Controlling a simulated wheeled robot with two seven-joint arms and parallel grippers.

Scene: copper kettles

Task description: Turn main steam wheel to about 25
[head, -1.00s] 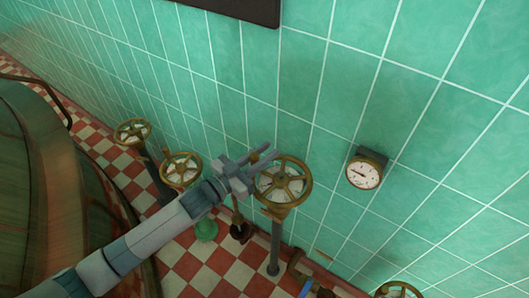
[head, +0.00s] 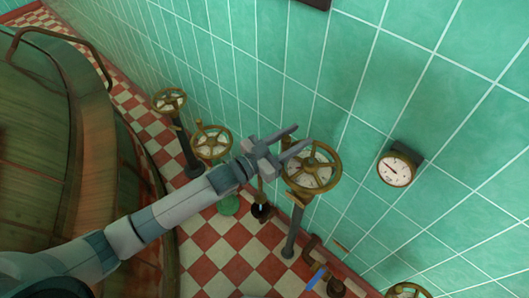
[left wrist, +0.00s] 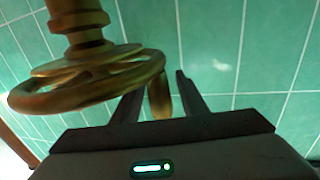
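A brass handwheel (head: 330,184) with several spokes stands on a dark post near the tiled wall in the head view. My left gripper (head: 301,136) is at its upper left rim, with its two fingers spread apart. In the left wrist view the wheel (left wrist: 40,102) is close and seen side-on, and a brass handle (left wrist: 160,98) on its rim shows between the open fingers (left wrist: 152,82). I cannot tell whether the fingers touch it. A round white gauge (head: 396,170) with a dark needle is on the wall to the right; its figures are too small to read. My right gripper is out of view.
Two other brass wheels, one at the far left (head: 169,101) and one nearer (head: 211,142), stand along the wall. Another wheel (head: 408,291) shows at the bottom edge. A large copper vessel (head: 35,165) fills the left. The checkered floor (head: 215,248) between is mostly clear.

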